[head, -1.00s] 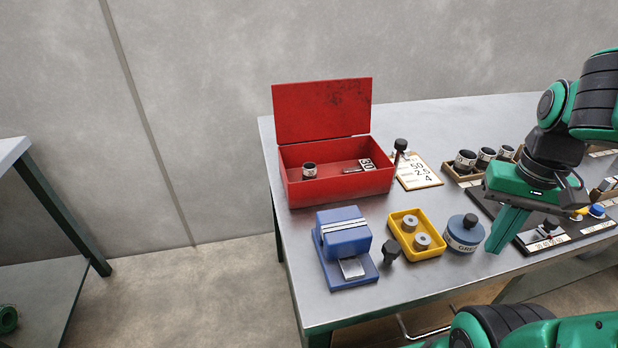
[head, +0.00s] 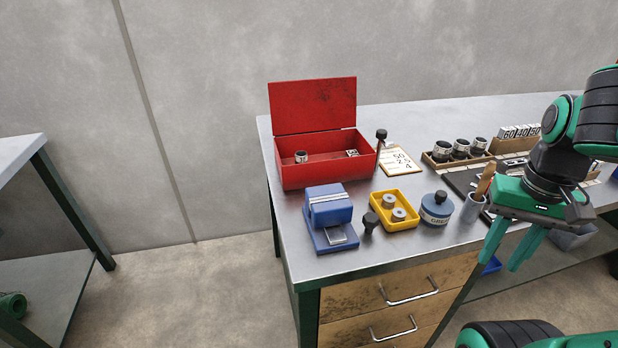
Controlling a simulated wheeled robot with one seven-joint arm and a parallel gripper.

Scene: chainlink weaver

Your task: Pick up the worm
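I cannot tell for sure which part is the worm. A small silver-and-dark cylinder (head: 301,157) stands in the open red box (head: 297,179), left of a small white-labelled piece (head: 352,153). Several similar dark cylinders with silver tops (head: 461,148) stand in a wooden tray at the back right. My gripper (head: 500,266) hangs at the right, pointing down. Its two green fingers are apart, with nothing visible between them. It appears in front of the table's front edge, well to the right of the red box.
A blue device (head: 330,208), a yellow tray (head: 380,217) with two rings, a black knob (head: 370,223), a blue labelled jar (head: 436,208) and a grey cup (head: 473,208) line the front. A tag board (head: 398,160) lies beside the red box. Wooden drawers (head: 380,300) sit below the tabletop.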

